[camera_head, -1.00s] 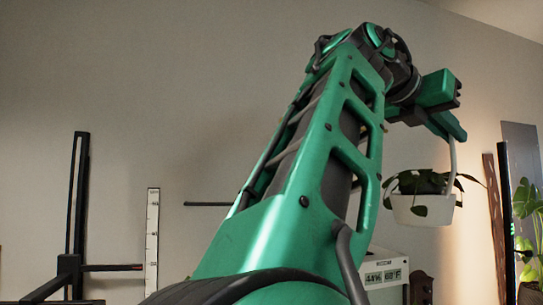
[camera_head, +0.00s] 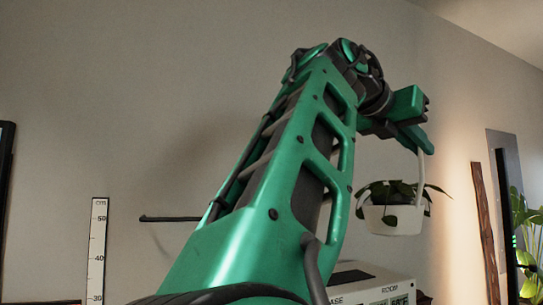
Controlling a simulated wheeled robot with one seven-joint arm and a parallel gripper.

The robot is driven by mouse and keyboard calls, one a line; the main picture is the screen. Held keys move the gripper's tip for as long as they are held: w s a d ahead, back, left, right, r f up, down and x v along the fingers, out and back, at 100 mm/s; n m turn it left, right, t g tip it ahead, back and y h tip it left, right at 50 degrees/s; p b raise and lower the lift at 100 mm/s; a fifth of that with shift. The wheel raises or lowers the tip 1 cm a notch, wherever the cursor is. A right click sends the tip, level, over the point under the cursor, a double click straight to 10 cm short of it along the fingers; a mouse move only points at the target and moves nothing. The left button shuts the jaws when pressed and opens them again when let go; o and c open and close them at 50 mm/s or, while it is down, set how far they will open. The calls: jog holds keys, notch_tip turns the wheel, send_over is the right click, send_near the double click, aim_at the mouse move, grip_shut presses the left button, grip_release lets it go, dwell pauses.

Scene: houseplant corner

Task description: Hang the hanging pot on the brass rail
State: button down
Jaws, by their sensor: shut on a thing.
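The hanging pot (camera_head: 392,220) is white with a trailing dark-leaved plant and a pale hanger strap. It hangs roughly upright in the air at right of the head view. My gripper (camera_head: 424,142) is above it, shut on the top of the strap; the fingertips are partly hidden. A thin dark horizontal rod (camera_head: 172,219), which looks like the rail, sticks out left of my arm, its left end slightly turned up. My arm hides its right part. The pot is well to the right of the visible rod, at about the same picture height.
A white box with a display (camera_head: 372,287) stands below the pot. A white ruler (camera_head: 97,250) stands at left, with a dark post (camera_head: 6,210) at the left edge. A brown wooden strip (camera_head: 486,230) and a green plant (camera_head: 528,235) are at right. The wall between ruler and rod is bare.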

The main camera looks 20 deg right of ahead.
jog(key=shift+s+a+r, duration=0.15)
jog(key=shift+a+r, duration=0.05)
jog(key=shift+a, duration=0.15)
jog(key=w+f, duration=0.4)
jog(key=w, duration=1.2)
jog(key=shift+w+a, duration=0.15)
jog(key=shift+a, duration=0.1)
dwell(1.5)
